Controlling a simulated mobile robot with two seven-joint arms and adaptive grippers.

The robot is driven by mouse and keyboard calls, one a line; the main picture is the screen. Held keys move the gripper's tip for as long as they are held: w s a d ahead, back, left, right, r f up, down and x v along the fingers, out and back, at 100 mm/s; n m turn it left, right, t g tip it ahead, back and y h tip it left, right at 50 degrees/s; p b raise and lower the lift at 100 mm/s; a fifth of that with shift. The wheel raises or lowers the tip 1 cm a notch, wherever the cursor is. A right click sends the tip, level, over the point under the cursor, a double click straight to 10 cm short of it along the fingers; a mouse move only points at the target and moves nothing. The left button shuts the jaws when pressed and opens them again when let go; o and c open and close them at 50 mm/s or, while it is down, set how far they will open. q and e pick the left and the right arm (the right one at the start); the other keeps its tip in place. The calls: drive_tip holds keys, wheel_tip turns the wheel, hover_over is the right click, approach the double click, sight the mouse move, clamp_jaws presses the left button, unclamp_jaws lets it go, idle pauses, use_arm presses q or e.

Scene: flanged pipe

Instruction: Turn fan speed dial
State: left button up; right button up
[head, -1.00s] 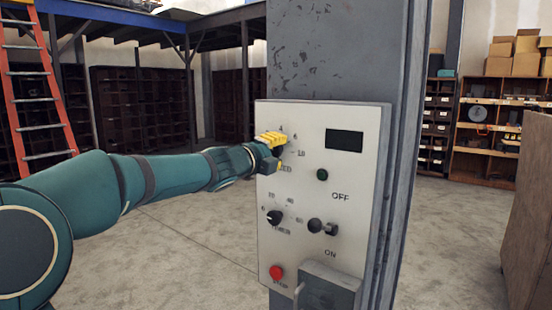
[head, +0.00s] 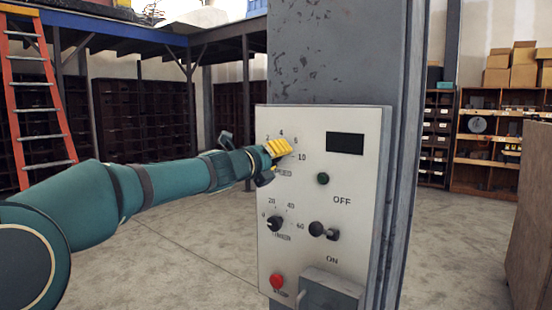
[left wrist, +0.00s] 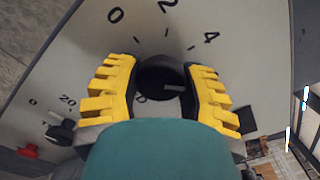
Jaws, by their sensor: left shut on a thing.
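In the head view, my left gripper (head: 279,150) is at the upper left of the white control panel (head: 368,170) and hides the dial. The numbers 4, 6 and 10 show around it. My right gripper is not in view.
Open floor lies around.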

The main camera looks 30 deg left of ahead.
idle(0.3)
use_arm(q)
drive_tip(key=o, duration=1.2)
drive_tip(key=s, duration=0.8)
drive_tip(key=s+a, duration=0.1)
drive_tip(key=s, duration=0.3)
